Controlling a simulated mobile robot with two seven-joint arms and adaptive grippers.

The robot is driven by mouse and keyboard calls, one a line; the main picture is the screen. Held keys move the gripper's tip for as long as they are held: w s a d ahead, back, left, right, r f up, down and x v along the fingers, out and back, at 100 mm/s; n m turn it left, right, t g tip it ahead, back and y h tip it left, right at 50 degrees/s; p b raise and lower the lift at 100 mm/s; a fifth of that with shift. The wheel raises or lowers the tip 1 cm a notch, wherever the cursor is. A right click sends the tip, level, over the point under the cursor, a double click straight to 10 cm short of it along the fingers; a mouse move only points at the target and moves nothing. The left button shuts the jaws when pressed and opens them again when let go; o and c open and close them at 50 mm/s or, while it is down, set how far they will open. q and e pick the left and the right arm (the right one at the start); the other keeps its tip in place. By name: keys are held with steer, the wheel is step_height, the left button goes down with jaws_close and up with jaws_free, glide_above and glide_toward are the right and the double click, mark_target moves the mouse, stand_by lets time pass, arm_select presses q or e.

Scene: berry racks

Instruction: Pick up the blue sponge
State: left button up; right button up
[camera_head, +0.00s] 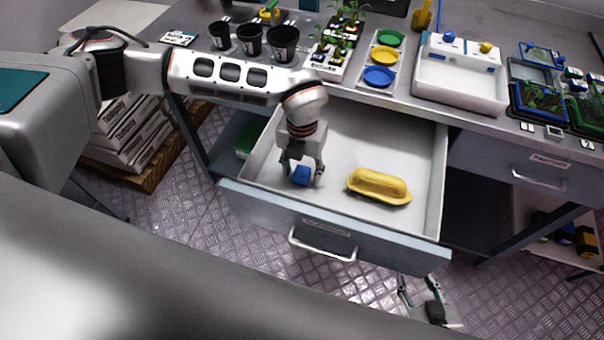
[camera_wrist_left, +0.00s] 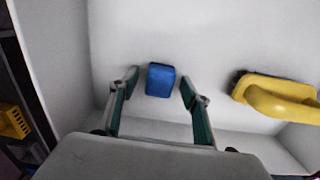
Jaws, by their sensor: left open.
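The blue sponge (camera_head: 302,174) lies in the open drawer (camera_head: 345,130), near its front left part. My left gripper (camera_head: 302,172) reaches down into the drawer from above, with its fingers open and the sponge between them in the picture. In the left wrist view, the sponge (camera_wrist_left: 161,80) shows between the two spread fingertips of my left gripper (camera_wrist_left: 160,80), with a gap on each side. I cannot tell how far above the drawer floor the fingertips are. My right gripper (camera_head: 418,283) is low in front of the drawer, its fingers apart and empty.
A yellow brush (camera_head: 379,186) lies in the drawer to the right of the sponge; it also shows in the left wrist view (camera_wrist_left: 275,95). The drawer walls and front panel (camera_head: 330,228) surround the gripper. Black pots (camera_head: 250,40) and a white bin (camera_head: 460,78) stand on the bench behind.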

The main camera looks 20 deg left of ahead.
mark_target(302, 171)
arm_select(q)
steer(key=shift+f, duration=0.2)
steer(key=shift+c, duration=0.3)
steer(key=c, duration=0.8)
steer(key=shift+r, duration=0.1)
steer(key=shift+c, duration=0.2)
step_height(302, 171, up, 20)
steer(key=shift+p, duration=0.3)
steer(key=shift+o, duration=1.2)
steer(key=c, duration=0.4)
